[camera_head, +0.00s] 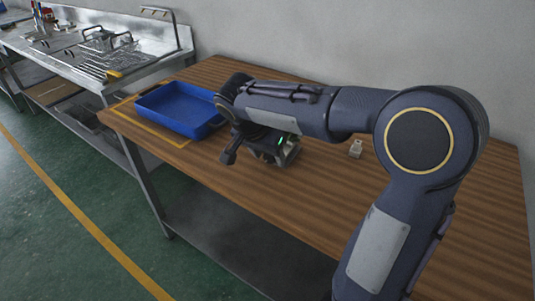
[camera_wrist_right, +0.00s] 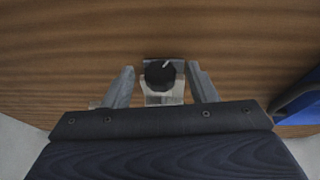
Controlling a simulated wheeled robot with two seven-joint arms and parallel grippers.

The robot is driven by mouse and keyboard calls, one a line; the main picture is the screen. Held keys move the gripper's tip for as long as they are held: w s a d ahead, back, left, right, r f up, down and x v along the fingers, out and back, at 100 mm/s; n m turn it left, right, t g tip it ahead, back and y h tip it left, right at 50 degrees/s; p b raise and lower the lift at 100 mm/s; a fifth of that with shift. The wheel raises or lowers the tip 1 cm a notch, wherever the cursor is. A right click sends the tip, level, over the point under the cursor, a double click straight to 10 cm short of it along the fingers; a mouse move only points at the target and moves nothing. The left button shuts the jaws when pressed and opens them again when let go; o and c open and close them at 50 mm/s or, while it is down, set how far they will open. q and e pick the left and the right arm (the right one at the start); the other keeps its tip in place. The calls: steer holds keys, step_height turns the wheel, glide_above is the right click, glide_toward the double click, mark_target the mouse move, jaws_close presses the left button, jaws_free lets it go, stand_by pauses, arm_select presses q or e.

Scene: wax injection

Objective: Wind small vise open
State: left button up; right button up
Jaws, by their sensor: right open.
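In the right wrist view, a small vise (camera_wrist_right: 163,98) with a pale, partly shiny body and a round black knob (camera_wrist_right: 160,74) lies between my fingers. The knob has a short white mark. My right gripper (camera_wrist_right: 161,82) is open, with one grey finger on each side of the vise. I see a gap beside the knob on both sides. In the head view, my right gripper (camera_head: 272,158) is low over the wooden table, and my arm and wrist hide most of that spot. I cannot tell the vise apart there. My left gripper is not in view.
A blue tray (camera_head: 178,108) stands on the wooden table (camera_head: 310,205), left of my right gripper. A metal bench (camera_head: 100,52) with racks and tools stands at the far left. The table's front strip is clear.

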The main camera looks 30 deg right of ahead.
steer(key=c, duration=1)
steer(key=shift+r+p, duration=0.15)
steer(key=shift+p, duration=0.3)
steer(key=g+p, duration=0.1)
steer(key=p, duration=0.1)
steer(key=g+h+p, duration=0.1)
steer(key=g+p, duration=0.1)
steer(key=shift+w+a+n+h+p, duration=0.15)
steer(key=shift+w+n+h+p, duration=0.15)
steer(key=shift+n+p, duration=0.1)
steer(key=shift+g+h+p, duration=0.4)
steer(key=shift+g+p, duration=0.4)
steer(key=shift+p, duration=0.2)
steer(key=shift+w+f+n+g+h+p, duration=0.15)
steer(key=shift+f+n+g+h+p, duration=0.2)
steer(key=shift+g+p, duration=0.2)
steer(key=o, duration=1)
steer(key=shift+a, duration=0.1)
